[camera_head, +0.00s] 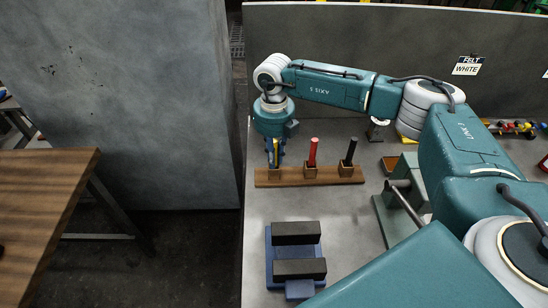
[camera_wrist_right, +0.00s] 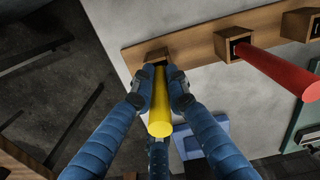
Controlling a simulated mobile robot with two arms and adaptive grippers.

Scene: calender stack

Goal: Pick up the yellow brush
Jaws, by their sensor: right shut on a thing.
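The yellow brush (camera_wrist_right: 159,115) stands in the left socket of a wooden rack, with its lower end in the socket, in the right wrist view. My right gripper (camera_wrist_right: 160,90) is shut on its handle, one finger on each side. In the head view my right gripper (camera_head: 275,152) is over the left end of the wooden rack (camera_head: 325,176), and the brush is mostly hidden by the fingers. The bristle end is not visible. My left gripper is not in view.
A red-handled brush (camera_head: 313,152) and a black-handled one (camera_head: 350,151) stand in the rack's other sockets. A blue fixture with dark blocks (camera_head: 296,268) lies in front of the rack. A green device (camera_head: 383,213) stands to the right. A wooden table (camera_head: 45,200) is at far left.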

